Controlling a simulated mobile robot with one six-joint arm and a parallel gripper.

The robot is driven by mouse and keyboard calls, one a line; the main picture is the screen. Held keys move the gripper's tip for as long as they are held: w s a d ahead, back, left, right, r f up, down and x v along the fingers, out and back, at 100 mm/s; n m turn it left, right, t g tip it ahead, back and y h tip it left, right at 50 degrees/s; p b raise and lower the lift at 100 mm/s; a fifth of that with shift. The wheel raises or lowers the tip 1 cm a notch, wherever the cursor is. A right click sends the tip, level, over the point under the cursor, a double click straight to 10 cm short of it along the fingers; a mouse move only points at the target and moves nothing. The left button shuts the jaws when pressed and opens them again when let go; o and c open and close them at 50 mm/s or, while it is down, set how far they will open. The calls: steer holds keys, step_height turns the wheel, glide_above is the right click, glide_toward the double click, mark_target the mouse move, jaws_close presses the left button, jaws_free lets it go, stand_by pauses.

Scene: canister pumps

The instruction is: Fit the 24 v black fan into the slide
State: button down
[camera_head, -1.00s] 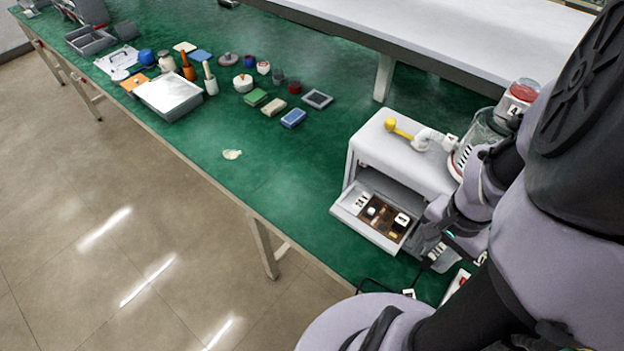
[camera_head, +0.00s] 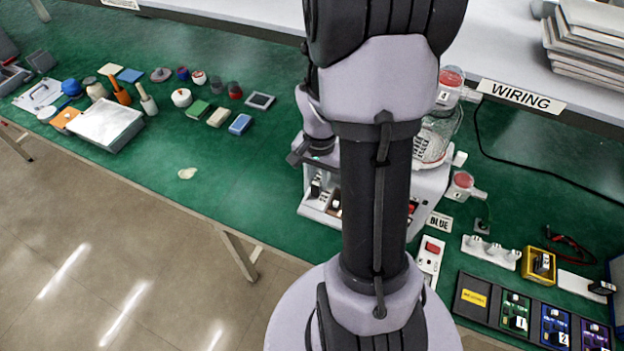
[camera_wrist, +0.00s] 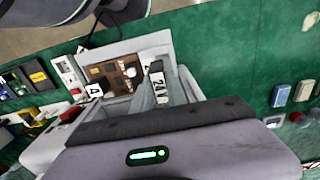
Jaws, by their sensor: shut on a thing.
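In the wrist view my gripper (camera_wrist: 160,92) is shut on a dark part with a white 24 V label (camera_wrist: 158,84), which I take for the black fan. The part is over the open slide (camera_wrist: 125,50), a pale drawer-like tray. A brown board (camera_wrist: 117,74) lies in the tray beside the part. I cannot tell whether the part touches the tray floor. In the head view the slide (camera_head: 308,210) is partly behind my arm.
A block labelled 4 (camera_wrist: 94,90) is beside the brown board. In the head view a glass vessel (camera_head: 440,135) stands on the white housing (camera_head: 432,185). A power strip (camera_head: 490,250) and numbered modules (camera_head: 535,320) are on the right.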

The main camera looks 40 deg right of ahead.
mark_target(315, 188)
steer(key=f, duration=0.2)
steer(key=w+f+b, duration=0.1)
steer(key=shift+a+f, duration=0.1)
steer(key=shift+f, duration=0.3)
steer(key=shift+r, duration=0.1)
steer(key=shift+f+b, duration=0.25)
steer(key=shift+b, duration=0.05)
steer(key=c, duration=1.6)
jaws_free()
steer(key=shift+s, duration=0.1)
steer(key=shift+o, duration=1.3)
steer(key=shift+a, duration=0.1)
